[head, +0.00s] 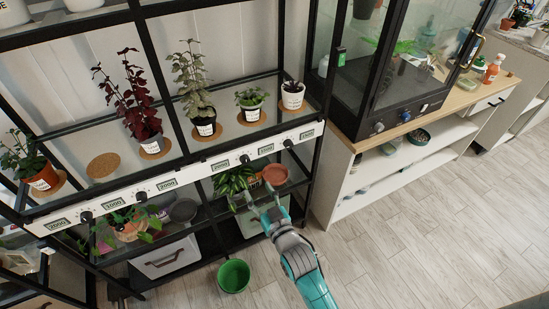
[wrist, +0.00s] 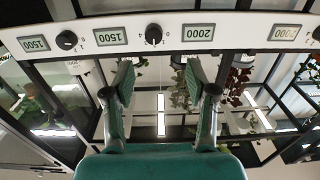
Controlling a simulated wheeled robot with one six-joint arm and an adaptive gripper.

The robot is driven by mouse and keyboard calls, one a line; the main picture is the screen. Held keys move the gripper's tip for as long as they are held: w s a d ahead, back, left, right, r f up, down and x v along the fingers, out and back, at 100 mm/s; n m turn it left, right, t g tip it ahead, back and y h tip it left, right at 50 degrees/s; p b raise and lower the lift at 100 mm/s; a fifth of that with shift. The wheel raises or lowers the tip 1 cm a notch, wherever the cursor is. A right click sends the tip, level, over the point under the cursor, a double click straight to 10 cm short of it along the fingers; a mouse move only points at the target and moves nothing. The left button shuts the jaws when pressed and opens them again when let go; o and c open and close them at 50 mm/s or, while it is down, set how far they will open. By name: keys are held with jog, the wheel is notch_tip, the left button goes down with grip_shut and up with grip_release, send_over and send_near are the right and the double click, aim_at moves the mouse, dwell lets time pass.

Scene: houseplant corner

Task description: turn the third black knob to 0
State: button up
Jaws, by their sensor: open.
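A white panel strip (head: 180,181) with several black knobs and number labels runs along the shelf front. The third black knob from the left (head: 245,159) sits between a 2000 label and a 1500 label. In the upside-down wrist view this knob (wrist: 153,34) is near the top middle, with small numbers 0 and 1 beside it; its exact setting is too small to read surely. My gripper (head: 260,196) is open and empty, below and in front of the panel. In the wrist view my fingers (wrist: 158,76) stand apart below the knob, not touching it.
Neighbouring knobs (head: 288,143) and (head: 141,197) sit on the same strip. Potted plants stand on the shelf above. A leafy plant (head: 234,180) and a terracotta saucer (head: 275,174) are just behind my gripper. A green bucket (head: 234,276) stands on the floor; the floor at right is clear.

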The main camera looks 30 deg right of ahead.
aim_at(247, 163)
jog(key=w, duration=0.7)
jog(key=w+d, duration=0.1)
jog(key=w, duration=0.3)
jog(key=shift+w+r, duration=0.15)
jog(key=shift+w, duration=0.1)
grip_shut()
